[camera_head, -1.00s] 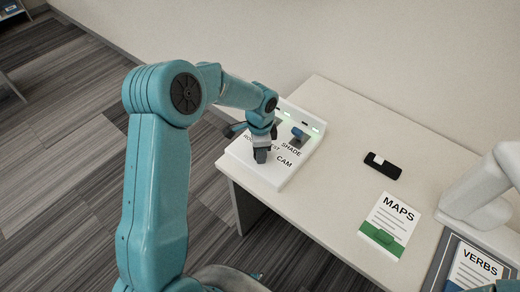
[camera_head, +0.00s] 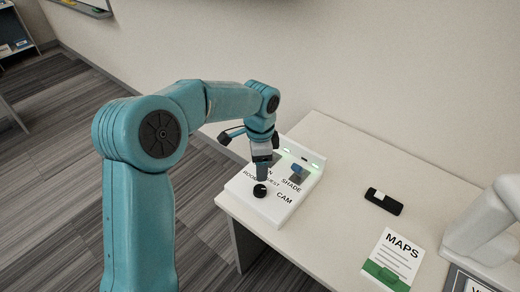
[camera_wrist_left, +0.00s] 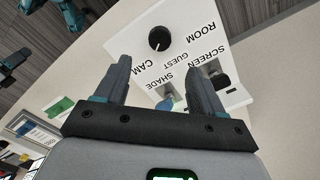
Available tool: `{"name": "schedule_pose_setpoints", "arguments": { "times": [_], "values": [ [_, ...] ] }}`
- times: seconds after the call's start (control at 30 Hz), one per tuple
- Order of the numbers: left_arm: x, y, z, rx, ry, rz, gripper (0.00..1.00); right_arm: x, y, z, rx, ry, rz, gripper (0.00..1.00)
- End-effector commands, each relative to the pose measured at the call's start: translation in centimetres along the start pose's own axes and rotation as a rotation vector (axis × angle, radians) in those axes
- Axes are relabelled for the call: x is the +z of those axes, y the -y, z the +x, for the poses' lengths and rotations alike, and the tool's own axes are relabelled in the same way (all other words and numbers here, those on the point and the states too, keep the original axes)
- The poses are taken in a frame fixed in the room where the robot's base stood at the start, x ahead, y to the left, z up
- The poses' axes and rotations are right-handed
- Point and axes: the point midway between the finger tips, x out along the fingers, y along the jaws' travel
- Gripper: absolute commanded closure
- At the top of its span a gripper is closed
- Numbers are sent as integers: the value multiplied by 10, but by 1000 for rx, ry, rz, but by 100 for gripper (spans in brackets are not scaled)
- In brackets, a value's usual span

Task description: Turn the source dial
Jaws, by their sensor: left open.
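The source dial is a round black knob (camera_head: 260,190) on the near left part of a white control box (camera_head: 245,199). The labels ROOM, GUEST and CAM stand around it. In the left wrist view the dial (camera_wrist_left: 159,38) shows a small pale mark on its edge facing my jaws. My left gripper (camera_head: 262,173) points down over the box, close to the dial in the head view. In the wrist view its two fingers (camera_wrist_left: 160,70) are apart with nothing between them, and the dial lies beyond the tips. I cannot tell the height gap. My right gripper is not in view.
A blue-topped SHADE control (camera_head: 297,172) sits right of the dial; a dark SCREEN control (camera_wrist_left: 221,82) is beside it. Green lights line the box's back. A black device (camera_head: 384,202) and a MAPS card (camera_head: 393,262) lie right. A white jointed object (camera_head: 485,225) stands at right.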

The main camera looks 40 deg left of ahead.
Motion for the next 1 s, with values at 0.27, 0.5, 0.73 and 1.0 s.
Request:
{"name": "schedule_pose_setpoints", "arguments": {
  "times": [0.27,0.5,0.73,1.0],
  "values": [
    [-1,0,-48,-3,-1,1,32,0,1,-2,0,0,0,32],
    [0,0,-55,-1,-1,1,32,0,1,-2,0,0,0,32],
    [0,0,-55,-1,0,1,32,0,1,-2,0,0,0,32],
    [0,0,-54,0,0,1,32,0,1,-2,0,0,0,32]
  ]
}}
